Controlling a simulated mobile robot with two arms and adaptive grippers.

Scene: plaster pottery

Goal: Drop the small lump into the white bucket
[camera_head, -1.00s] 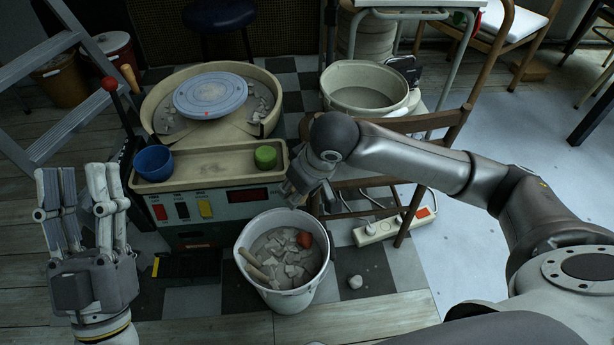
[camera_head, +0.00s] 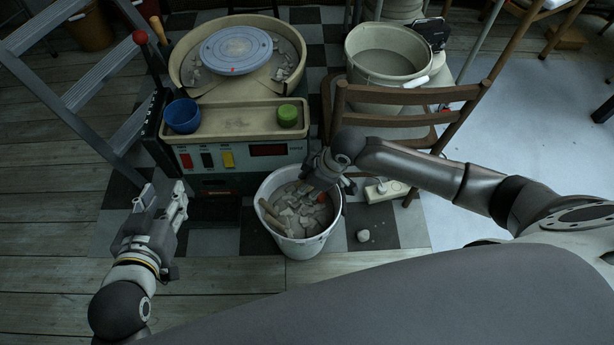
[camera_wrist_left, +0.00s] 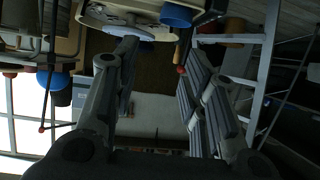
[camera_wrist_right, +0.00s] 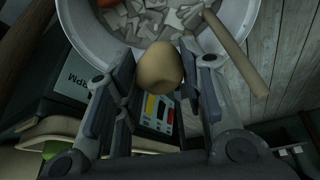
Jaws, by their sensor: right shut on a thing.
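The white bucket (camera_head: 298,246) stands on the checkered floor with grey shards and a red-orange piece inside. My right gripper (camera_head: 318,178) is over the bucket's back right rim. In the right wrist view it (camera_wrist_right: 158,85) is shut on a small tan lump (camera_wrist_right: 159,66), with the bucket rim (camera_wrist_right: 82,38) behind. In the head view the held lump is mostly hidden by the gripper. My left gripper (camera_head: 163,198) is open and empty, left of the bucket. Its spread fingers also show in the left wrist view (camera_wrist_left: 158,75).
A pottery wheel (camera_head: 236,50) with a tray (camera_head: 235,125), a blue bowl (camera_head: 182,116) and a green tub (camera_head: 287,115) stands behind the bucket. A chair (camera_head: 410,93) stands at right. A pale lump (camera_head: 363,236) lies on the floor. A ladder (camera_head: 85,85) stands left.

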